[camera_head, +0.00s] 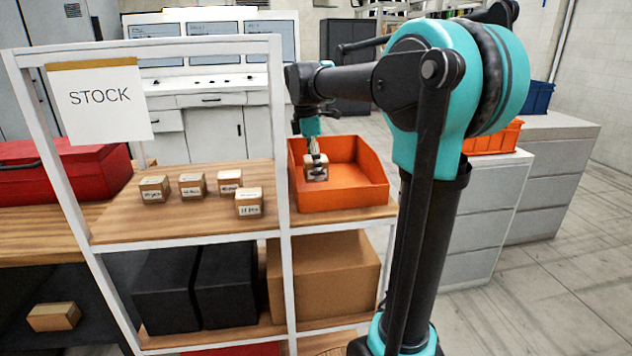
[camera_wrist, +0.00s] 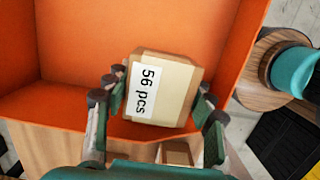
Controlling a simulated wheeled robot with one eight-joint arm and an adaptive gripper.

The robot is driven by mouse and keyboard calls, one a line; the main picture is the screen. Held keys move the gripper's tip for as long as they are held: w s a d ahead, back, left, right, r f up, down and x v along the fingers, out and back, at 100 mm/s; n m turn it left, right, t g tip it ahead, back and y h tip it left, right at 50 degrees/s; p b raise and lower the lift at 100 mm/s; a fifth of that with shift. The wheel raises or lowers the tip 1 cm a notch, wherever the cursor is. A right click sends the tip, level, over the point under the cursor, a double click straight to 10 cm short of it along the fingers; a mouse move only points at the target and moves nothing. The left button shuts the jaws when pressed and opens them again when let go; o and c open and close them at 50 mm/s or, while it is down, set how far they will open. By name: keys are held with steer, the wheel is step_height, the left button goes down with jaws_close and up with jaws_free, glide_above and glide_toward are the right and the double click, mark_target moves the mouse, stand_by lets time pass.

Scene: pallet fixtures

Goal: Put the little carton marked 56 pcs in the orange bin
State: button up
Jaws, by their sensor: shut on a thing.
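The little carton (camera_wrist: 165,91) is tan with a white label reading "56 pcs" in the wrist view. My gripper (camera_wrist: 158,105) is shut on it, with a finger on each side. In the head view my gripper (camera_head: 315,155) points down and holds the carton (camera_head: 317,172) over the left part of the orange bin (camera_head: 370,176). The bin is open and shallow and stands on the right end of the shelf top. Its walls and floor (camera_wrist: 75,50) show behind the carton in the wrist view. I cannot tell the exact gap between carton and bin floor.
Several similar cartons stand left of the bin, the nearest being one carton (camera_head: 249,203). A white shelf post (camera_head: 280,120) rises between them and the bin. A STOCK sign (camera_head: 99,98) hangs at left. The bin looks otherwise empty.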

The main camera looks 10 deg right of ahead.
steer(key=shift+f, duration=2.25)
steer(key=o, duration=1.3)
steer(key=shift+f, duration=0.1)
steer(key=shift+c, duration=0.2)
steer(key=shift+a+r, duration=0.2)
steer(key=shift+r, duration=1.1)
steer(key=shift+a+r, duration=0.15)
steer(key=shift+r, duration=1.1)
steer(key=shift+a+r, duration=0.2)
steer(key=shift+r, duration=1.1)
